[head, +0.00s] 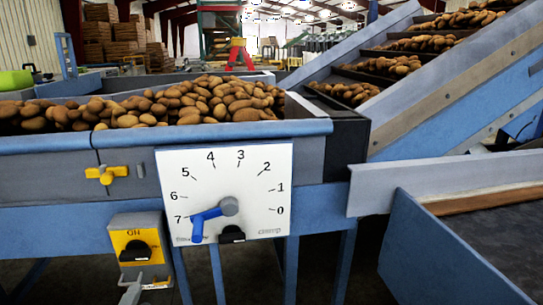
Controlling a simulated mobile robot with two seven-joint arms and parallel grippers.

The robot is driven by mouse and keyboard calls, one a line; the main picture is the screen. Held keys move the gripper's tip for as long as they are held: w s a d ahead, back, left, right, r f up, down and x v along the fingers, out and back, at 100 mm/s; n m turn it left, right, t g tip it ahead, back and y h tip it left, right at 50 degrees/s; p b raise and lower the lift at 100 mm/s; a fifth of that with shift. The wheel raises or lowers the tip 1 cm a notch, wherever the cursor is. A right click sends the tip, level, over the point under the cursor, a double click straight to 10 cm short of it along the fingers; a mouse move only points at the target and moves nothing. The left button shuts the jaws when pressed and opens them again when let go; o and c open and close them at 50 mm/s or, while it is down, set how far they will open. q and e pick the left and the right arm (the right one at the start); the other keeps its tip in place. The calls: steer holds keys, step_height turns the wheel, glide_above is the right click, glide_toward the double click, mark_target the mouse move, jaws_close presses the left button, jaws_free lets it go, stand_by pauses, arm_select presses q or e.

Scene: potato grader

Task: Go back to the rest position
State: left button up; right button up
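I cannot make out either of my grippers in the head view. A white dial plate (262,181) marked 0 to 7 is on the front of the blue potato hopper (230,132). Its blue pointer (207,216) lies near the 7, with a grey hub (229,206). A black part (232,235) sits at the plate's lower edge. Left of it is a yellow switch box (135,240) marked ON with a black knob (137,251). A pale grey part (131,289) shows below the box; I cannot tell what it is.
Potatoes (205,100) heap in the hopper. An inclined conveyor (450,95) carries more at the right. A yellow valve-like handle (106,174) is on the hopper front. Blue side panels (440,250) stand at the lower right. Crates (110,35) are stacked at the back left.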

arm_select(q)
steer(key=s+d+f+n+g+h, duration=0.3)
steer(key=s+d+f+n, duration=0.35)
steer(key=s, duration=0.25)
steer(key=s+d+f+n+g+h, duration=0.3)
steer(key=s+d+f+n, duration=0.3)
steer(key=s, duration=0.3)
step_height(320, 180, up, 10)
steer(key=a+m+p, duration=0.1)
steer(key=a+p, duration=0.2)
steer(key=p, duration=1.1)
steer(key=shift+w+y, duration=0.15)
steer(key=shift+y, duration=0.15)
steer(key=shift+f, duration=0.15)
